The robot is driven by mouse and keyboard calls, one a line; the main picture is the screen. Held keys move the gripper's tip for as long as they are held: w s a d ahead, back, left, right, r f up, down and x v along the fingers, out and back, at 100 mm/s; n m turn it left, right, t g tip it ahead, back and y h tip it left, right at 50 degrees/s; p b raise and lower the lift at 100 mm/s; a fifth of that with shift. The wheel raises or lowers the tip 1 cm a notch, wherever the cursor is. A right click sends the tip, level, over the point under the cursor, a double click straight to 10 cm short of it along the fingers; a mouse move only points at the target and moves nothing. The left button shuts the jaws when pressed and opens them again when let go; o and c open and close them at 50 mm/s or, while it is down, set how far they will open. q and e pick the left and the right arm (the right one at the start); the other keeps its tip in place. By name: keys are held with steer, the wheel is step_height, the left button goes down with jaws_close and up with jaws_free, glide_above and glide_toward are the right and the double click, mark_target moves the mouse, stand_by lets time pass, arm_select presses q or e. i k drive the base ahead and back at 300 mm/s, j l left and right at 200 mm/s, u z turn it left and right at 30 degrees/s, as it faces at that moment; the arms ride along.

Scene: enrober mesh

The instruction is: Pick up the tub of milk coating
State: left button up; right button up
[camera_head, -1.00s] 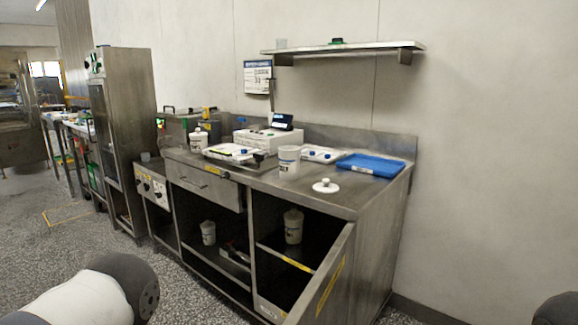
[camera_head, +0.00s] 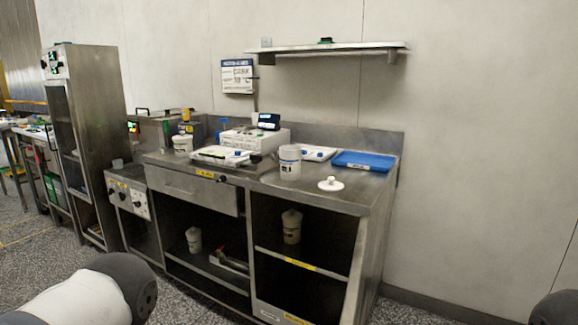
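Several pale tubs are in view in the head view, and their labels are too small to tell which one is milk coating. One tub (camera_head: 289,163) with dark lettering stands on the steel counter without a visible lid. A lidded tub (camera_head: 183,145) stands at the counter's left. A smaller tub (camera_head: 194,240) stands in the lower left of the open cabinet. A knobbed-lid tub (camera_head: 291,227) stands on the right compartment's shelf. A white lid with a knob (camera_head: 331,184) lies on the counter. Neither of my grippers is in view; only arm parts show in the lower corners.
The steel counter (camera_head: 272,185) also bears a white machine (camera_head: 255,139), a blue tray (camera_head: 364,161) and a flat white tray (camera_head: 221,155). A wall shelf (camera_head: 335,48) hangs above. A tall steel cabinet (camera_head: 88,130) stands left. The speckled floor (camera_head: 205,300) is clear in front.

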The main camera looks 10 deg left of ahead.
mark_target(290, 154)
steer(key=i+j+z, duration=0.1)
steer(key=j+z, duration=0.15)
steer(key=j, duration=0.45)
steer(key=j+z, duration=0.2)
steer(key=j, duration=0.55)
steer(key=i+j+z, duration=0.3)
steer(key=j, duration=0.35)
steer(key=i+j+z, duration=0.15)
steer(key=i+j, duration=0.15)
steer(key=i+j+z, duration=0.15)
steer(key=j, duration=0.3)
